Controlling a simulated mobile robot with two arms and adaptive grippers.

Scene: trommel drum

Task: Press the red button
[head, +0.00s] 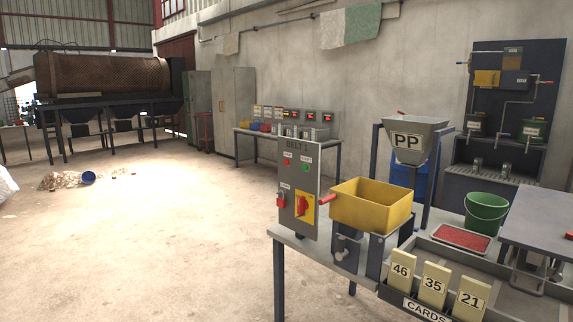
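A grey control panel (312,172) marked "BELT 1" stands upright at the left end of the near bench. A small round red button (287,161) is at its upper left, and a green button (306,167) is to the right of it. A red rotary handle (302,206) sits on a yellow plate lower on the panel. Another small red part (281,199) is at the panel's lower left; its kind is unclear. Neither of my grippers is in view.
A yellow bin (371,206) with a red handle stands right of the panel. Number cards (433,285) sit at the bench front, and a green bucket (486,213) stands behind. A rusty trommel drum (100,75) is far left. The floor (140,240) left of the bench is mostly clear.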

